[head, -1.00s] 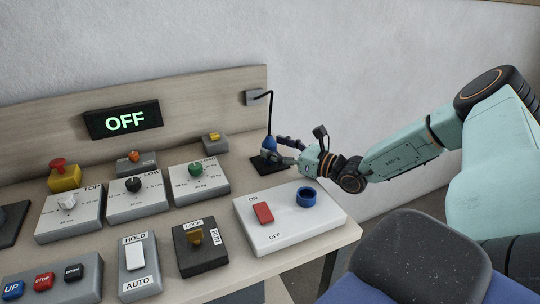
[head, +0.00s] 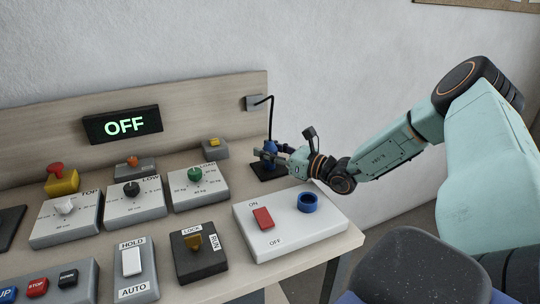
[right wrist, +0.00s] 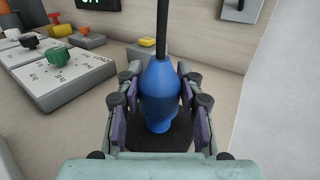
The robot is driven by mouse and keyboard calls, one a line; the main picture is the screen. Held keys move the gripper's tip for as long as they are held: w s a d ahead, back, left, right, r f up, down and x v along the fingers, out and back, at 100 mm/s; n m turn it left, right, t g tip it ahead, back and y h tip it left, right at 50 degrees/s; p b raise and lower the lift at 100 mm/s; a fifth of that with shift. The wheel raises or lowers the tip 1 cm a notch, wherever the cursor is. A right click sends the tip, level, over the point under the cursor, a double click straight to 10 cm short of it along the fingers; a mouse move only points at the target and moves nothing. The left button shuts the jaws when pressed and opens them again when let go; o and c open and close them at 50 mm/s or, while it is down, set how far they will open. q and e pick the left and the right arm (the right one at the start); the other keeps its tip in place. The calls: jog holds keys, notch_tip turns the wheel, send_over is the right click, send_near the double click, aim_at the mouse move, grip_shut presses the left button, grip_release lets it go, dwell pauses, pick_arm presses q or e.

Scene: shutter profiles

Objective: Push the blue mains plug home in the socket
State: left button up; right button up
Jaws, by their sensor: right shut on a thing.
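The blue mains plug (head: 270,147) stands upright over a black pad (head: 268,173) at the back right of the bench, with a black cable rising from its top. My right gripper (head: 272,153) is shut on the plug. In the right wrist view the plug (right wrist: 160,90) sits between the two fingers, with the black pad close under it; I cannot tell whether they touch. The socket, a blue ring (head: 308,196), is on the white panel (head: 325,226) in front of the gripper, and it is empty. My left gripper is not in view.
The red rocker switch (head: 262,218) is beside the socket on the same panel. Dial boxes, including the green-knobbed one (head: 205,196), stand to the left. The cable runs to a grey wall box (head: 252,103). The display (head: 123,125) reads OFF.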

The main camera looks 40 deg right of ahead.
jog(key=c, duration=0.5)
jog(key=shift+r, duration=0.1)
